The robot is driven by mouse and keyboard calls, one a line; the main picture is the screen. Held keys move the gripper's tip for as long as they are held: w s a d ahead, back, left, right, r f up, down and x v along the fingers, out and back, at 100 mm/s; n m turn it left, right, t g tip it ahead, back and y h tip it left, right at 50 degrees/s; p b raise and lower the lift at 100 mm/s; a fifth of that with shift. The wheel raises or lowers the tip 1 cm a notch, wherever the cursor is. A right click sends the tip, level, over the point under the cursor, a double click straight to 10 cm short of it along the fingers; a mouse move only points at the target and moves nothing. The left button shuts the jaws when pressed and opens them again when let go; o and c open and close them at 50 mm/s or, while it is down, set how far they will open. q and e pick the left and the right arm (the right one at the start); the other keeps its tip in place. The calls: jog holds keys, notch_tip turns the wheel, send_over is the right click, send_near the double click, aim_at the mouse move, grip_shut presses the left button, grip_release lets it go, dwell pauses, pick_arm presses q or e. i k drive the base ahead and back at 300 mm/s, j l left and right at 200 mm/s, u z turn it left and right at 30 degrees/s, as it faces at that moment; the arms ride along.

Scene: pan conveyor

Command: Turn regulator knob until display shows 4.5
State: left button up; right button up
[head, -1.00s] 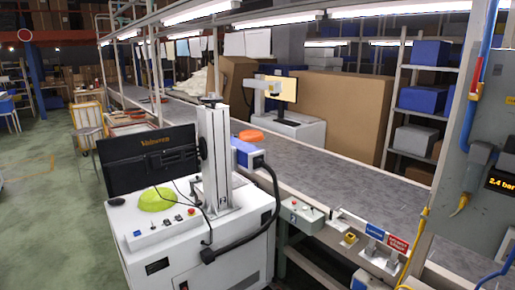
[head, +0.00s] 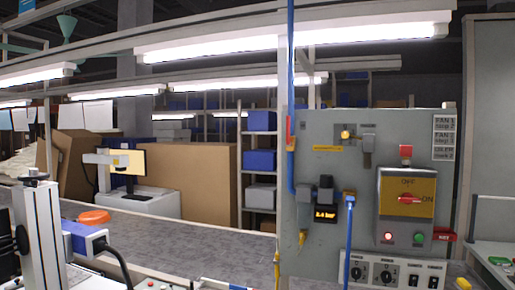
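The regulator (head: 325,195) is a dark unit on the lower left of the grey control panel (head: 308,130). Its knob appears to be the dark round top (head: 326,181). Its small display (head: 325,214) shows orange characters that read about 2.4 bar, though they are small here. Neither of my grippers is in view, and nothing touches the regulator.
A blue hose (head: 349,240) hangs beside the regulator, and a blue pipe (head: 291,90) runs up the panel's left edge. A red switch (head: 405,199) on a grey box is to the right. The conveyor (head: 190,236) lies left, with a white machine column (head: 45,235) in front.

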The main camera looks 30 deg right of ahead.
aim_at(326, 179)
jog(key=z, duration=1.4)
